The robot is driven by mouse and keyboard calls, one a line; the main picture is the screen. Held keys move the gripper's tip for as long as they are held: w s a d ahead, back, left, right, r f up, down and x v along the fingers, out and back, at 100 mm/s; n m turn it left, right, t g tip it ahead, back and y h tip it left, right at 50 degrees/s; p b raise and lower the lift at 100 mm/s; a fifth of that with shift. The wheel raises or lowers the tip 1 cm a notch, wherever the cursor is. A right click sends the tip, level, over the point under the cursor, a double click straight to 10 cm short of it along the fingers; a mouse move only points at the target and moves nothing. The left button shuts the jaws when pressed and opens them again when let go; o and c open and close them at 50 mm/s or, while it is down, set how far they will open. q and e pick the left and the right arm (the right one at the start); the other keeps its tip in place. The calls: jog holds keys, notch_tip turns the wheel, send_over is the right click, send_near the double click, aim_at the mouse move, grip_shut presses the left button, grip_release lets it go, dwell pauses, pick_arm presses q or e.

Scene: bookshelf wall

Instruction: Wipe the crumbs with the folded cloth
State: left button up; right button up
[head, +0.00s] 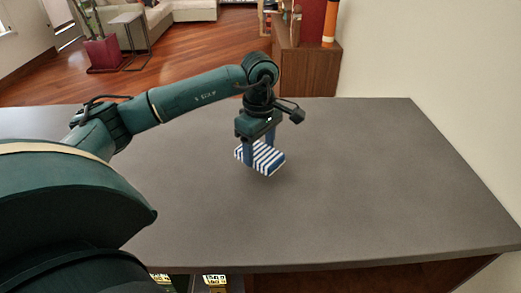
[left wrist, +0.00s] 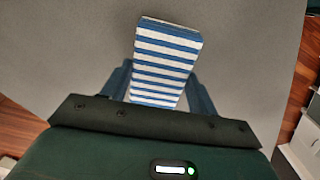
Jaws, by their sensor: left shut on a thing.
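A folded cloth (head: 266,160) with blue and white stripes is in my left gripper (head: 260,150) near the middle of the grey table (head: 370,180). The gripper points down and its two blue fingers are shut on the cloth. In the left wrist view the cloth (left wrist: 165,60) sticks out between the fingers of my left gripper (left wrist: 160,88). I cannot tell whether the cloth touches the tabletop or is just above it. I see no crumbs on the visible part of the table; the cloth and arm hide some of it. My right gripper is not in view.
The tabletop around the cloth is clear. A wooden cabinet (head: 308,70) with an orange cylinder (head: 330,25) stands behind the table. A white wall (head: 440,60) is at the right. A sofa (head: 150,20) and a small side table (head: 127,18) are far back left.

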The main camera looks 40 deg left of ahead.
pick_arm(q)
jog(key=shift+r+p, duration=0.4)
jog(key=shift+r, duration=0.75)
